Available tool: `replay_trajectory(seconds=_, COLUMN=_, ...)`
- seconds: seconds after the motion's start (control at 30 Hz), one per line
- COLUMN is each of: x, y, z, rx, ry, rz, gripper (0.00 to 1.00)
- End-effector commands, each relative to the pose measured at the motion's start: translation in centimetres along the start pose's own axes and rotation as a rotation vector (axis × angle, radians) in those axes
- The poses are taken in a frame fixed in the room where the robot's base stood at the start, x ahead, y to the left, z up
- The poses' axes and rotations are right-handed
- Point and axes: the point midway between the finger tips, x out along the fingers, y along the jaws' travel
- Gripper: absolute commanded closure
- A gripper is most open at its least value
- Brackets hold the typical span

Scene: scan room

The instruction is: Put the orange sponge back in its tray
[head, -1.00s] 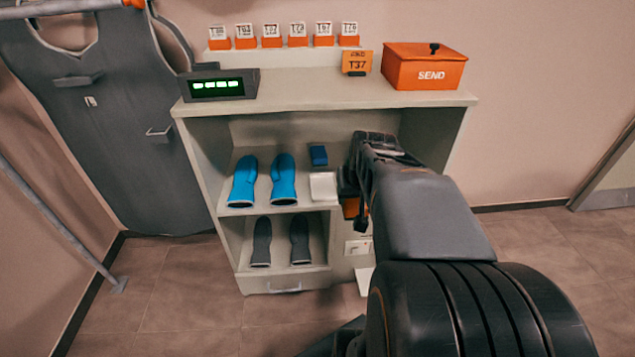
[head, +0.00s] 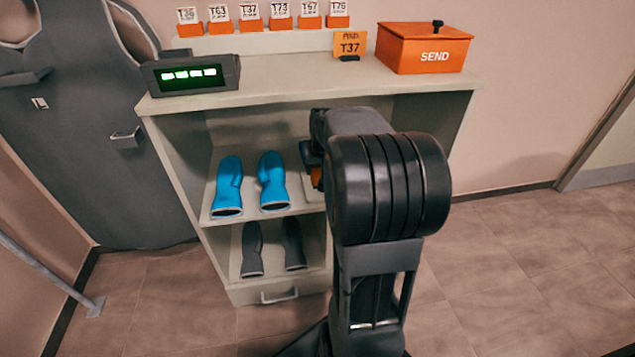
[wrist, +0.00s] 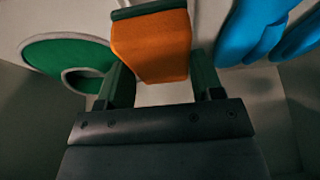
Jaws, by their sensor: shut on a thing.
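My gripper (wrist: 160,78) is shut on the orange sponge (wrist: 150,45), which sits between its two fingers in the wrist view. In the head view a small part of the sponge (head: 317,179) shows beside my arm, on the right of the blue gloves. A pale tray (head: 312,192) shows in part under it on the middle shelf. My arm hides the rest of the tray, and I cannot tell whether the sponge touches it. In the wrist view a pale surface (wrist: 165,95) shows just below the sponge.
Blue gloves (head: 229,185) stand close left of my gripper; dark gloves (head: 252,248) are on the shelf below. A green ring-shaped thing (wrist: 65,60) is near the sponge in the wrist view. The unit's top (head: 290,78) is above, with an orange SEND box (head: 425,48).

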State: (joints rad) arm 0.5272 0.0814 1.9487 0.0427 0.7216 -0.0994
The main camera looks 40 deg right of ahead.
Motion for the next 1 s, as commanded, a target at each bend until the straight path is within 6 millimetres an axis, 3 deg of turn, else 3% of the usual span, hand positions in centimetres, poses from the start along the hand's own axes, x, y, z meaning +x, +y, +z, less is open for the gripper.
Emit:
replay_trajectory(seconds=0.1, x=1.9, y=-0.2, z=-0.4, rx=-0.001, ry=0.0, rz=-0.001, gripper=0.58)
replay_trajectory(seconds=0.5, x=4.2, y=-0.4, z=-1.2, rx=-0.003, ry=0.0, rz=-0.001, gripper=0.58)
replay_trajectory(seconds=0.7, x=6.7, y=-0.3, z=-0.1, rx=-0.002, ry=0.0, rz=-0.001, gripper=0.58)
replay_trajectory(seconds=0.93, x=6.8, y=-0.3, z=-0.1, rx=-0.003, ry=0.0, rz=-0.001, gripper=0.58)
replay_trajectory(seconds=0.97, x=6.8, y=-0.3, z=-0.1, rx=-0.003, ry=0.0, rz=-0.001, gripper=0.37)
replay_trajectory(seconds=1.0, x=6.8, y=-0.3, z=-0.1, rx=-0.003, ry=0.0, rz=-0.001, gripper=0.33)
